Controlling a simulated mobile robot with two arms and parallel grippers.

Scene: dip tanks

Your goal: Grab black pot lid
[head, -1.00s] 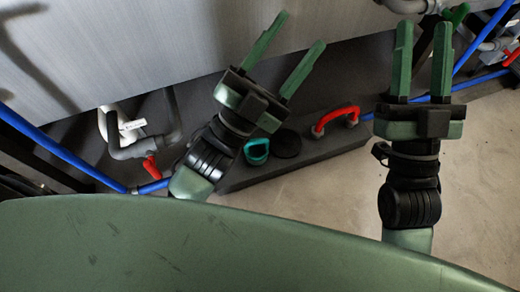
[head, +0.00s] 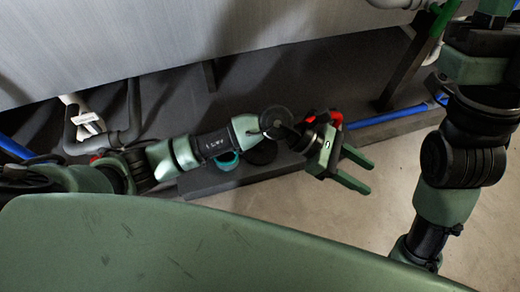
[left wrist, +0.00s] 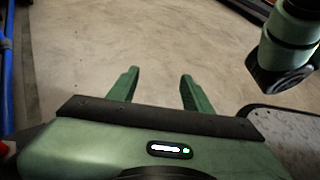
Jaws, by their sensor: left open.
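A flat, round black disc (head: 262,156), which looks like the black pot lid, lies on the dark ledge below the grey tank. My left forearm passes over it and hides part of it. My left gripper (head: 368,177) is open and empty, to the right of the disc and over the pale floor. In the left wrist view its two fingers (left wrist: 160,75) are spread with only bare floor between them; the lid does not show there. My right gripper (head: 490,18) is at the top right corner, cut off by the picture edge, so its jaws cannot be judged.
A teal object (head: 227,161) sits left of the disc, partly under my arm. A red handle (head: 336,118) is just behind my left wrist. The grey tank wall (head: 200,35) stands behind. Blue pipes (head: 395,116) run along the ledge. The floor (head: 330,215) in front is clear.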

